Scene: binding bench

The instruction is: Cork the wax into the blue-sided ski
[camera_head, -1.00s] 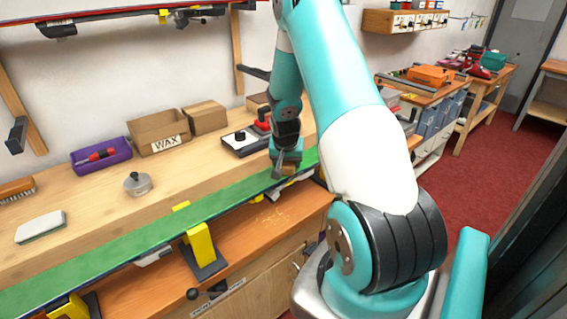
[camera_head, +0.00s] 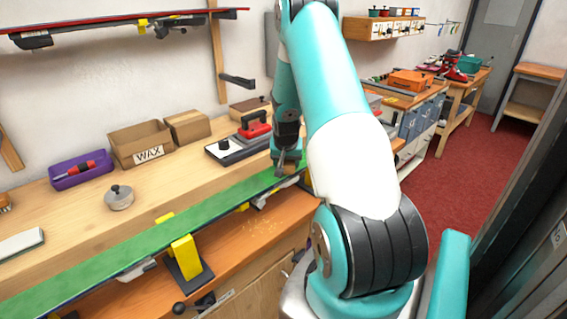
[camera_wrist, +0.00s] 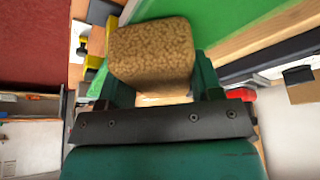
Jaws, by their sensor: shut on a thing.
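The ski (camera_head: 150,240) lies base up along the bench front, with a green base; its side colour is hard to make out. My gripper (camera_head: 287,168) is at the ski's far right part, pointing down. In the wrist view my gripper (camera_wrist: 160,98) is shut on a tan, speckled cork block (camera_wrist: 152,52). The green ski base (camera_wrist: 232,25) shows beside the cork there. In the head view the cork is mostly hidden by the gripper, at or just above the ski; I cannot tell if it touches.
Yellow vise supports (camera_head: 184,257) hold the ski. On the bench (camera_head: 75,212) are a round metal knob-topped item (camera_head: 119,197), a purple tray (camera_head: 82,172), a WAX box (camera_head: 140,145) and a red iron (camera_head: 254,125) near the gripper. A red ski (camera_head: 120,20) hangs on the wall rack.

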